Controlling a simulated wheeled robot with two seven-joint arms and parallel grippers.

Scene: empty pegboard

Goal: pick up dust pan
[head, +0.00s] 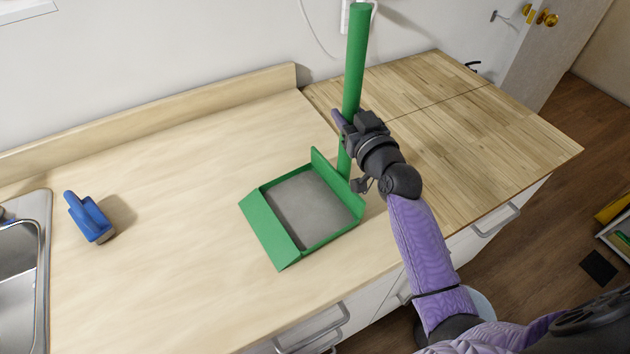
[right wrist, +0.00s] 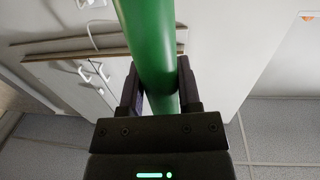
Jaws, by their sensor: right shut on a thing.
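The green dust pan (head: 268,226) with a grey inner floor is over the wooden counter in the head view, its long green handle (head: 355,60) standing upright. I cannot tell whether the pan touches the counter. My right gripper (head: 346,124) is shut around the lower part of the handle. In the right wrist view, the green handle (right wrist: 150,50) runs between the two dark fingers of the right gripper (right wrist: 158,90). My left gripper is not in view.
A blue brush-like object (head: 90,217) lies on the counter at left, beside a metal sink (head: 38,250). A butcher-block surface (head: 480,125) is at right. The wall is behind, with a white outlet and cord near the handle. Counter between brush and pan is clear.

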